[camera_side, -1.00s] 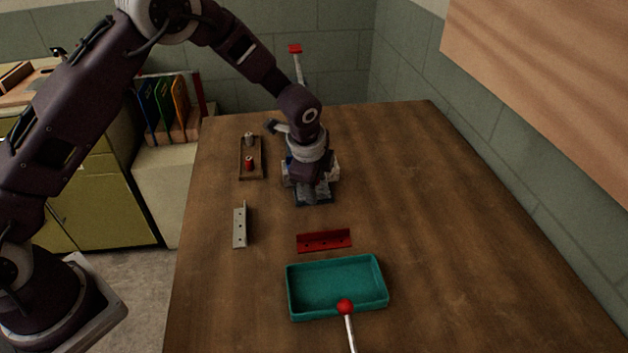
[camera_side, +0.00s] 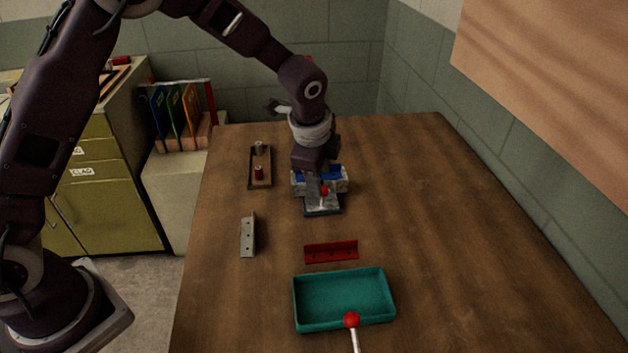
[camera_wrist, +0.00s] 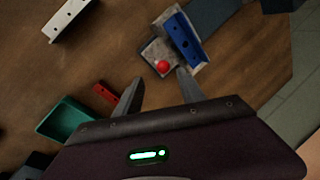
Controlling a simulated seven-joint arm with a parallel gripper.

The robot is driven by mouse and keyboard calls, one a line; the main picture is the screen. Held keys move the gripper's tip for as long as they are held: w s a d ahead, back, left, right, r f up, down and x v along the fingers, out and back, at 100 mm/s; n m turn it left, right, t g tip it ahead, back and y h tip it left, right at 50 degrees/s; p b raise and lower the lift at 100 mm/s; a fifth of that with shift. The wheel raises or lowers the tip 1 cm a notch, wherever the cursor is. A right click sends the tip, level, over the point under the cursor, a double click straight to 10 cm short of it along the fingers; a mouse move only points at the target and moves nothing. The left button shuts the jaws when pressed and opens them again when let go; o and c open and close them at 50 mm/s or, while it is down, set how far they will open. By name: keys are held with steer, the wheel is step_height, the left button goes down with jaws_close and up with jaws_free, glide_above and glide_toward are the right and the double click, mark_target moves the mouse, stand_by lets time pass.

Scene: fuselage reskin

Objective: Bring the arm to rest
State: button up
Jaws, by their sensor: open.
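My gripper (camera_wrist: 158,90) is open and empty in the wrist view, its two fingers spread apart. In the side view the wrist is above the grey fixture (camera_side: 312,204), and the fingertips are hard to make out. The fixture holds a blue bracket (camera_wrist: 183,40) with holes, and a red ball-headed pin (camera_wrist: 162,66) stands at it. The red ball also shows in the side view (camera_side: 324,190). In the wrist view the fixture lies just beyond the fingertips, and neither finger is closed on the pin or bracket.
A grey bracket (camera_side: 248,236) and a red bracket (camera_side: 331,252) lie on the wooden table. A teal tray (camera_side: 343,327) stands in front, with a red-tipped white rod (camera_side: 352,321) before it. A small brown tray (camera_side: 260,184) holds two cylinders. The table's right side is clear.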

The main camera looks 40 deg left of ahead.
steer(key=s+a+r+n+t, duration=0.1)
steer(key=s+a+r+n, duration=0.25)
steer(key=s+r, duration=0.45)
steer(key=s+a+r+n, duration=0.2)
steer(key=s+r+n, duration=0.2)
steer(key=s+r, duration=0.45)
steer(key=s+n+t+h, duration=0.1)
steer(key=s+n, duration=0.5)
steer(key=s, duration=0.9)
steer(key=shift+s+a+r+n, duration=0.15)
steer(key=shift+s+a+n, duration=0.2)
steer(key=shift+s+a, duration=0.1)
